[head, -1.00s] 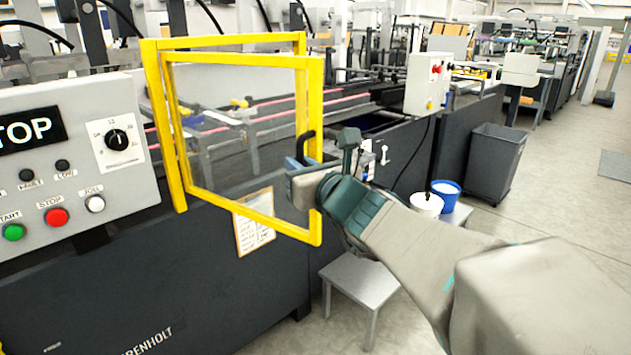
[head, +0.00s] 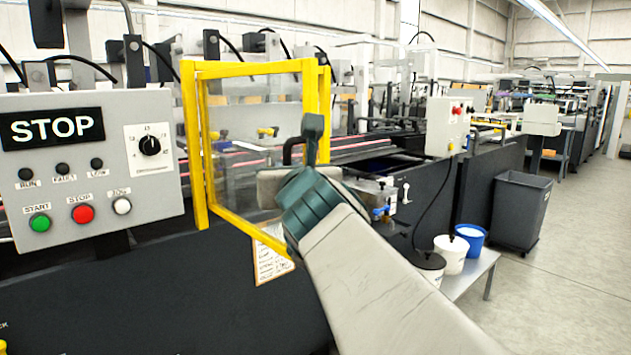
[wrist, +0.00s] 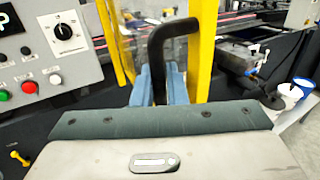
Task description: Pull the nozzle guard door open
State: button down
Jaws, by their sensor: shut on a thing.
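The nozzle guard door (head: 243,236) is a clear panel in a yellow frame on the machine's front. It stands ajar, swung out from its left side, with its free edge toward me. Its black bar handle (head: 292,148) is partly hidden behind my wrist in the head view. In the wrist view, the handle (wrist: 178,38) rises between the blue fingers of my gripper (wrist: 159,80), beside the door's yellow upright (wrist: 204,45). My gripper is shut on the handle. The fingertips are hidden in the head view.
A grey control panel (head: 75,175) with STOP sign, buttons and a dial stands left of the door. A low table (head: 478,272) with a white bucket (head: 450,254) and a blue bucket (head: 469,238) is at right. A grey bin (head: 520,211) stands beyond; floor at far right is clear.

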jog(key=shift+s+a+r, duration=0.1)
jog(key=shift+a+r, duration=0.05)
jog(key=c, duration=1.6)
grip_release()
jog(key=shift+o, duration=0.2)
